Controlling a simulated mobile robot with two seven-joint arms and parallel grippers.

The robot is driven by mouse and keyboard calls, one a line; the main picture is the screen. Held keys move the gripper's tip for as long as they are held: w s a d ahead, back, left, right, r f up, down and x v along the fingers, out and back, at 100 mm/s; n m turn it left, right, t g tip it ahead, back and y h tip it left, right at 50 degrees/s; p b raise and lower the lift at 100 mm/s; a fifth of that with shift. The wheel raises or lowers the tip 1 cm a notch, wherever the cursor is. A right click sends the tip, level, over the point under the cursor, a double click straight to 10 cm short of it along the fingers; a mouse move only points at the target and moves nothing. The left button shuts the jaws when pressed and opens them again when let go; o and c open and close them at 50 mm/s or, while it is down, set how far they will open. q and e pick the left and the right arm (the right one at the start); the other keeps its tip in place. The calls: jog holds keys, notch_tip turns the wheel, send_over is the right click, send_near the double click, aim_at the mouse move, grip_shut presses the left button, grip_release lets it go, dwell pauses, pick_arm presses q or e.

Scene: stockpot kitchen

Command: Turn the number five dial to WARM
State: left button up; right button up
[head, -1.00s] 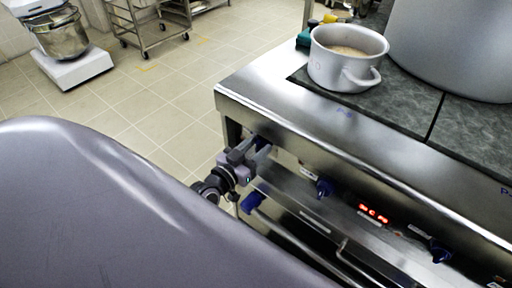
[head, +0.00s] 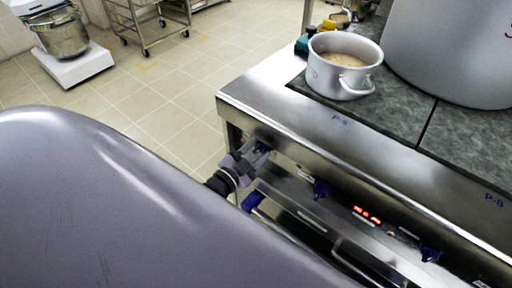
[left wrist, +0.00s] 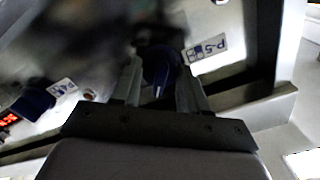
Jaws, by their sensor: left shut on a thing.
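The number five dial is a dark blue knob (left wrist: 160,68) in the left wrist view, beside a label reading P-5 (left wrist: 205,48). It has a small pale mark on its lower edge. In the head view only a bit of the blue dial (head: 262,148) shows at the left end of the stove's front panel. My left gripper (head: 258,155) is shut on this dial, with one finger on each side of it; the fingers also show in the left wrist view (left wrist: 160,88). The WARM marking cannot be made out. My right gripper is out of view.
Other blue dials (head: 321,190) (head: 430,252) sit further right along the panel, with a red lit display (head: 367,215) between them. A pot of food (head: 342,75) and a large stockpot (head: 455,50) stand on the stovetop. Handles and rails lie below the panel.

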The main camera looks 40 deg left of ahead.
pick_arm(q)
jog(key=shift+m, duration=1.1)
jog(key=shift+m+p, duration=0.4)
jog(key=shift+m, duration=0.3)
jog(key=o, duration=1.1)
jog(key=shift+c, duration=0.2)
jog(key=s, duration=0.7)
jog(key=shift+a, duration=0.25)
jog(key=shift+s, duration=0.1)
